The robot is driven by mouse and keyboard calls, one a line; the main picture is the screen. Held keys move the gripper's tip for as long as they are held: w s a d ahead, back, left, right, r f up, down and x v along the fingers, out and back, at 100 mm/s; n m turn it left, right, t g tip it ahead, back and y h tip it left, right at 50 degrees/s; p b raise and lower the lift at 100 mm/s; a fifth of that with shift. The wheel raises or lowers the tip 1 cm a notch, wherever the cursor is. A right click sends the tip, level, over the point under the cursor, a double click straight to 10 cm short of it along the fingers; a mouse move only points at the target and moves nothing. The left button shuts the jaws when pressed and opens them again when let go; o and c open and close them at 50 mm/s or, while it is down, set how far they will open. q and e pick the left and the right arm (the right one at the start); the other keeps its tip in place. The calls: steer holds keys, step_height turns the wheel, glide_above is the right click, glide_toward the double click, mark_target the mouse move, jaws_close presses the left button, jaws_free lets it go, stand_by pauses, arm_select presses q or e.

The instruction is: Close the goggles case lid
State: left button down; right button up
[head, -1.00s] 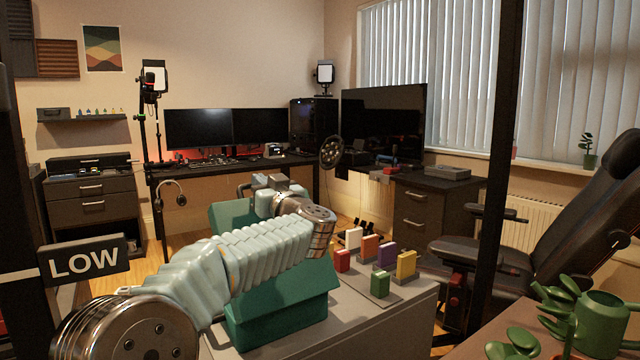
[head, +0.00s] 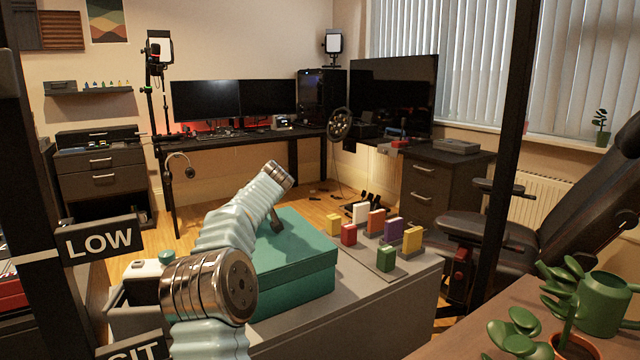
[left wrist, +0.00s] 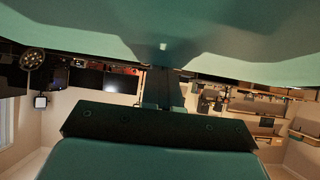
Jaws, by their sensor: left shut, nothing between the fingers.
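The goggles case is a teal box (head: 296,284) on the grey cabinet top in the head view. Its lid (head: 305,240) lies about flat on the box; any small gap at the hidden back edge cannot be told. My left gripper (head: 276,224) is shut and empty, its dark fingers pointing down at the top of the lid, touching or very close to it. My pale arm hides the left part of the case. In the left wrist view the teal lid (left wrist: 240,35) fills the top, with the dark fingers (left wrist: 165,85) against or near it. My right gripper is not in view.
Several coloured blocks (head: 376,222) stand on a grey board right of the case. A grey bin (head: 130,300) with small items is at the left. A dark post (head: 500,150) and a potted plant (head: 565,345) stand at the right.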

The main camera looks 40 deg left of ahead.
arm_select(q)
steer(key=shift+w+a+f+h, duration=0.1)
steer(key=shift+a+f+h, duration=0.15)
steer(key=shift+f, duration=0.35)
steer(key=shift+a+f+h, duration=0.1)
steer(key=shift+f+h, duration=0.15)
steer(key=shift+f, duration=0.65)
steer(key=shift+f+g, duration=0.15)
steer(key=shift+g, duration=0.15)
steer(key=shift+d, duration=0.1)
steer(key=v, duration=1.4)
steer(key=shift+a+r, duration=0.25)
steer(key=shift+r, duration=0.1)
